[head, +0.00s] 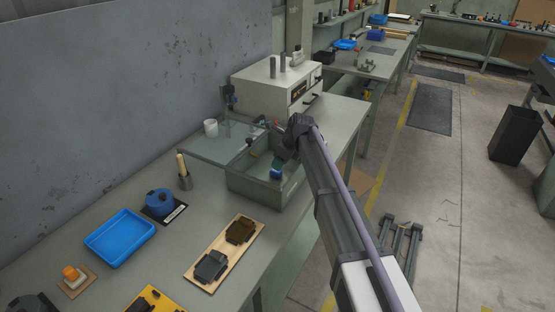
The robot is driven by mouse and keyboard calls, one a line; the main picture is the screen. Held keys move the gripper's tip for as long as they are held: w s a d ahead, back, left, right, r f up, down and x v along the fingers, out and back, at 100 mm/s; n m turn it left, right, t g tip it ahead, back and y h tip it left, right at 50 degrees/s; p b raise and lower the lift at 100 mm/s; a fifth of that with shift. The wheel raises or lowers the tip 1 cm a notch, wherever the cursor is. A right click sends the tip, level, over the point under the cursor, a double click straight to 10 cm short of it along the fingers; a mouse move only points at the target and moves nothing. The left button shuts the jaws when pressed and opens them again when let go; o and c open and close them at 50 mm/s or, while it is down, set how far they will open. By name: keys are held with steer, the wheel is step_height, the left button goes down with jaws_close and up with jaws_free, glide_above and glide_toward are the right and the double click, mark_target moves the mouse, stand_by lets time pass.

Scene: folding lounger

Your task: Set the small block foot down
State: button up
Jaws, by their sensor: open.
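My gripper (281,158) is over the open grey-green box (252,187) on the bench, at the end of my arm. The wrist mostly hides its fingers; no held object can be made out. A small blue item (277,173) shows just below it inside the box; I cannot tell whether they touch. I cannot tell for certain which thing is the small block foot. Two dark blocks, one nearer (211,266) and one farther (240,230), sit on a wooden board (198,282). A small orange and white piece (72,273) sits on a small pad at the lower left.
The wall borders the bench.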

steer(key=p+v, duration=0.4)
steer(key=v, duration=0.2)
steer(key=shift+r, duration=0.4)
steer(key=shift+d, duration=0.1)
steer(key=s+d+n+h, duration=0.1)
steer(key=s+d+n, duration=0.5)
steer(key=s, duration=0.5)
steer(key=s+d+f+n+g+h, duration=0.1)
steer(key=s+d+n, duration=0.6)
steer(key=s+n, duration=0.2)
steer(key=s+d+n+g+h, duration=0.1)
steer(key=s+d+n, duration=0.5)
steer(key=s, duration=0.7)
steer(key=shift+d+f+n+h, duration=0.25)
steer(key=shift+n+h, duration=0.35)
steer(key=shift+n, duration=0.4)
steer(key=shift+s, duration=0.1)
